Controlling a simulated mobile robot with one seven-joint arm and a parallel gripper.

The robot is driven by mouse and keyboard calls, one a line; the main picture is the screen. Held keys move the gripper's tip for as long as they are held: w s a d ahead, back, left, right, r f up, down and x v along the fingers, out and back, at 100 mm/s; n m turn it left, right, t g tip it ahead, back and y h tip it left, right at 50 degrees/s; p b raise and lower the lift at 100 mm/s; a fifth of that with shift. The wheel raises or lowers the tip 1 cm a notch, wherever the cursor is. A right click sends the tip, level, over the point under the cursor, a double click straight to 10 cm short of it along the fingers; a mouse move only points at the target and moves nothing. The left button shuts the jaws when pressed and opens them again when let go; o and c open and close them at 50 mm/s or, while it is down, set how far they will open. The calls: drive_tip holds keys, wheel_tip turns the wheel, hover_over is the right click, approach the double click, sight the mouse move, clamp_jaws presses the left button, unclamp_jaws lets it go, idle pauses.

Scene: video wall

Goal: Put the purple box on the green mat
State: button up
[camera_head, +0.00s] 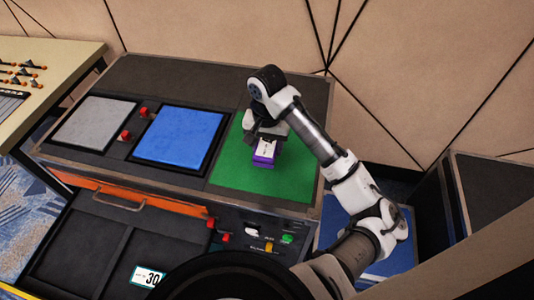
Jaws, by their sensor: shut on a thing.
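The purple box (264,160) has a purple lower part and a pale top. My gripper hides the back of the box. I cannot tell whether the box touches the mat or is just above it. The green mat lies flat on the right end of the dark console top, and its far right part is behind my arm.
A blue mat (179,137) and a grey mat (95,123) lie left of the green mat. Small red knobs (125,135) stand between them. The console's front has buttons and a drawer handle (119,200). A beige control desk (40,70) is at the far left.

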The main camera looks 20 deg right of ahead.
drive_tip(key=shift+f, duration=2.05)
drive_tip(key=shift+f, duration=0.2)
drive_tip(key=o, duration=1.1)
drive_tip(key=shift+c, duration=0.2)
drive_tip(key=shift+r, duration=0.1)
